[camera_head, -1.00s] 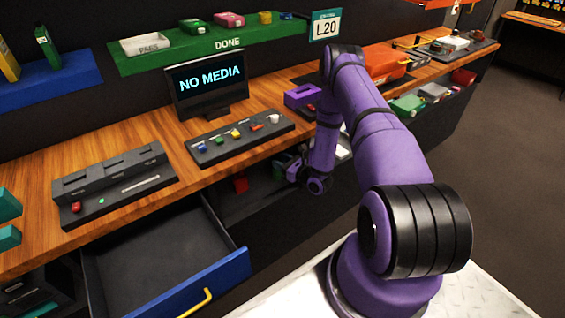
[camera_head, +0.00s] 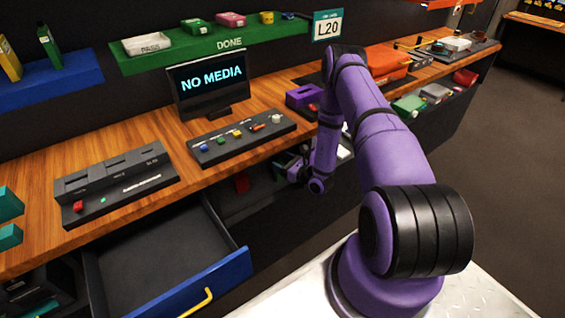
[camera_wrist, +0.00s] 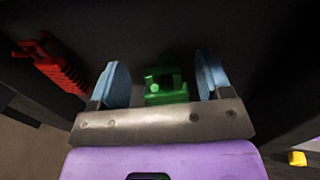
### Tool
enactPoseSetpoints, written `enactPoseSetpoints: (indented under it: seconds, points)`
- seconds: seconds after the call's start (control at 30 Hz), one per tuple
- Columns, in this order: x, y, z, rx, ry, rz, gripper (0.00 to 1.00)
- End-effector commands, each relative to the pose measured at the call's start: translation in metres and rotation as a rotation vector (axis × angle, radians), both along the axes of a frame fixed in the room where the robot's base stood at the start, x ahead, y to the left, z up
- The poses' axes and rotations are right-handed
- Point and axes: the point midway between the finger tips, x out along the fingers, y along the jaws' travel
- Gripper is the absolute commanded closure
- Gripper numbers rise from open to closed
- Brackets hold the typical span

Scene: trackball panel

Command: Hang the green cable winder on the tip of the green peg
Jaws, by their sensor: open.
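In the wrist view, a small green object (camera_wrist: 166,88), which looks like the green cable winder, lies between the two blue fingers of my gripper (camera_wrist: 162,72). The fingers are apart, with a gap on each side of it. It has a raised block and a small round knob; its lower part is hidden by the gripper's metal edge. In the head view my gripper (camera_head: 294,168) is low at the counter's front, by the dark open space under it. I cannot make out the green peg in either view.
A red ribbed object (camera_wrist: 52,66) lies left of my gripper in the wrist view. A yellow piece (camera_wrist: 297,158) is at lower right. In the head view an open drawer with a blue front (camera_head: 205,285) juts out, and the wooden counter (camera_head: 150,130) carries several panels.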

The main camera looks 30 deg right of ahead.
Motion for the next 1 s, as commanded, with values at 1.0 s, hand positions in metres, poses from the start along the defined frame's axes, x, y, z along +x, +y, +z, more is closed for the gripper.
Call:
enactPoseSetpoints:
  seconds: [1.0]
  points:
    - [-0.104, -0.032, 0.0, 0.0, 0.0, 0.0, 0.28]
